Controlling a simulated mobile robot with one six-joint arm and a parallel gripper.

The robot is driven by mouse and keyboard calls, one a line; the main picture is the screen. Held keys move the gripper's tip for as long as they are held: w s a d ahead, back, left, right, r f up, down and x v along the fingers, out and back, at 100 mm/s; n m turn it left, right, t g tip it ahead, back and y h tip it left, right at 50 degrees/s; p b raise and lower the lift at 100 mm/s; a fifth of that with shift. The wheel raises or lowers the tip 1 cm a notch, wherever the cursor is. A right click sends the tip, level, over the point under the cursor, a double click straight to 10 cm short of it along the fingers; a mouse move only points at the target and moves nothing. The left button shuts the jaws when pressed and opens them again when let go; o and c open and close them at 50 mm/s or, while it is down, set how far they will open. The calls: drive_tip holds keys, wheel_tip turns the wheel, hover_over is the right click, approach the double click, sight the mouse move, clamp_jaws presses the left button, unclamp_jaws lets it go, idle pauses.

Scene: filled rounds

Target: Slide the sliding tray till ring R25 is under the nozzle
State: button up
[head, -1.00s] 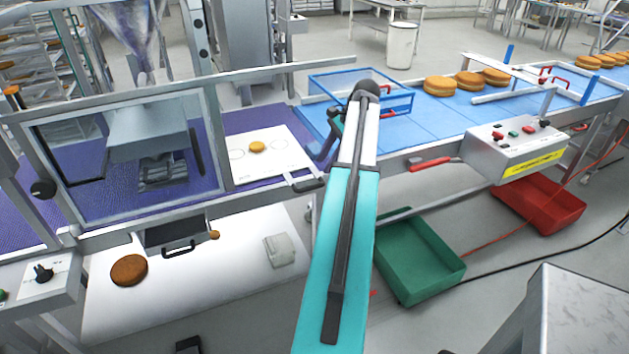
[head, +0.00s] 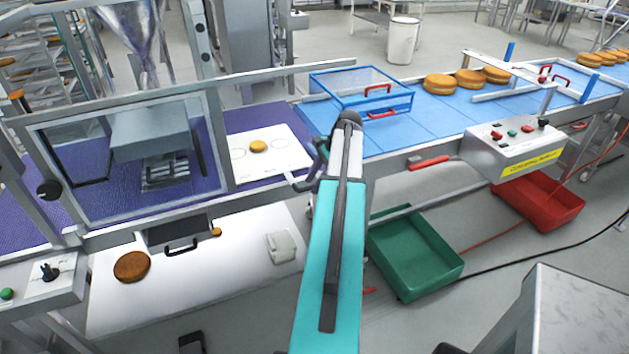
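The sliding tray (head: 289,164) is a white plate with printed ring outlines, lying on the purple belt right of the framed guard.
The guard frame (head: 214,140) stands between the tray and filling head. A control box (head: 512,148) is at the right; a green crate (head: 413,255) is below.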

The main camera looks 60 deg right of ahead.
drive_tip(key=shift+f, duration=0.1)
drive_tip(key=shift+c, duration=0.5)
clamp_jaws()
drive_tip(key=shift+a, duration=0.1)
